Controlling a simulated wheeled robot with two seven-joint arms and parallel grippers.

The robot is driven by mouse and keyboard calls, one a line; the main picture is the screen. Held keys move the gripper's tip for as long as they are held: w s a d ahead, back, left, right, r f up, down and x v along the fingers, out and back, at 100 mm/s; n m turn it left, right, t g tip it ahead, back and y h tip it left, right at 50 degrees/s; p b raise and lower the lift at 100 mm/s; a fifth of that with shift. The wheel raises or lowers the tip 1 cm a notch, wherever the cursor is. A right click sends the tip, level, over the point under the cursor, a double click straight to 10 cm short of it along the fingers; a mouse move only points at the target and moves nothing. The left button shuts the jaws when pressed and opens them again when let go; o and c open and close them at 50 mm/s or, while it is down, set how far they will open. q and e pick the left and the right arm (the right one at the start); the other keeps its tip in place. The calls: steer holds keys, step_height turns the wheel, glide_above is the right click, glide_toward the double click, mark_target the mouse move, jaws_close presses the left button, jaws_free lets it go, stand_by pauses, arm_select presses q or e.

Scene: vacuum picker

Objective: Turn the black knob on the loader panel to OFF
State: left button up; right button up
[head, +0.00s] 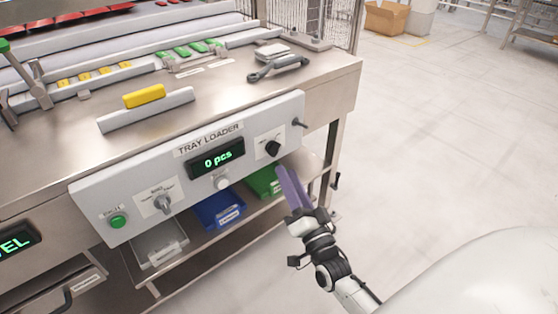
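The loader panel (93,197) is a light grey box labelled TRAY LOADER on the front of the steel bench. Its display (217,158) reads "0 pcs" in green. The black knob (273,148) is near the panel's right end, on a small white label; its lettering and pointer are too small to read. My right gripper (286,180), with purple fingers, is below and slightly right of the knob, apart from it in the picture. The fingers overlap in this view, so I cannot tell whether they are open. My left gripper is out of view.
The panel also carries a grey selector (163,203), a green button (118,221), a white button (221,183) and a small toggle (299,123). Blue (218,210) and green (264,183) bins sit on the shelf below. The floor (440,150) to the right is clear.

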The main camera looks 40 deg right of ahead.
mark_target(276, 153)
steer(key=x, duration=0.6)
steer(key=shift+w+d, duration=0.1)
steer(key=shift+w, duration=0.25)
steer(key=c, duration=0.7)
